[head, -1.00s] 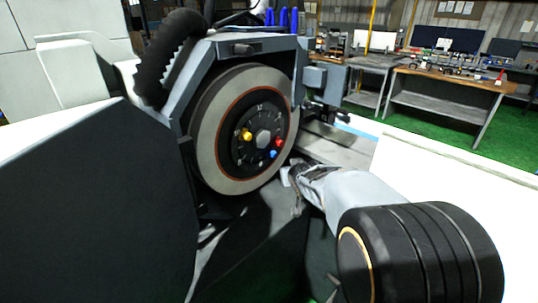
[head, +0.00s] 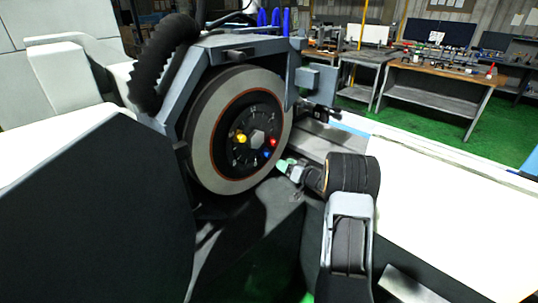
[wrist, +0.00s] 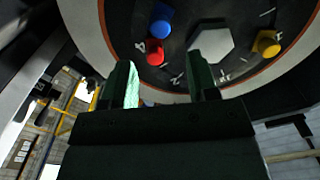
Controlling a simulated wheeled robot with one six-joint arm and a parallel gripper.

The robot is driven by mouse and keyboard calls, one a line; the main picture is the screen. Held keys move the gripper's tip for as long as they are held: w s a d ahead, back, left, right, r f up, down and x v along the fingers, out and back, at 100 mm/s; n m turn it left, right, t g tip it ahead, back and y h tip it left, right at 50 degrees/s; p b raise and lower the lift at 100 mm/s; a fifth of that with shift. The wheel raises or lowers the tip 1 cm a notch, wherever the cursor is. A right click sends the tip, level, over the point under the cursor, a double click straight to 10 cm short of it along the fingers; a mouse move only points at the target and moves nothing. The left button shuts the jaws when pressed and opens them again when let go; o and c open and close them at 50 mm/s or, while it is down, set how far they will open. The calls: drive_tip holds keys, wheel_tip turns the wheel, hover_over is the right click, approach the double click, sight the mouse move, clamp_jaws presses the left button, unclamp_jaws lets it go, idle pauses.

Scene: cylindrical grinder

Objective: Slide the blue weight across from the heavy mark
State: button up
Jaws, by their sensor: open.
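The blue weight (head: 266,154) sits on the dark face of the grinding wheel (head: 209,145), at the lower right of the hub, just below the red weight (head: 273,142). The yellow weight (head: 241,138) is on the hub's left side. In the wrist view the blue weight (wrist: 161,20) is near the top, above the red weight (wrist: 155,52), with the yellow weight (wrist: 267,43) right of the hex nut (wrist: 211,45). My gripper (wrist: 165,84) is open and empty, facing the wheel; nothing lies between its fingers. Small white marks show on the face; I cannot tell which is the heavy mark.
A grey guard (head: 172,95) surrounds the wheel, with a black hose (head: 165,62) at its upper left. A grey block (head: 316,79) juts out on the right. A white machine surface (head: 440,195) lies to the right, and workbenches (head: 440,85) stand behind.

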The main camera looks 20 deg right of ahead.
sight(270, 155)
drive_tip(key=p+x, duration=0.1)
drive_tip(key=x, duration=0.8)
drive_tip(key=shift+w+p, duration=0.1)
drive_tip(key=shift+p, duration=0.25)
clamp_jaws()
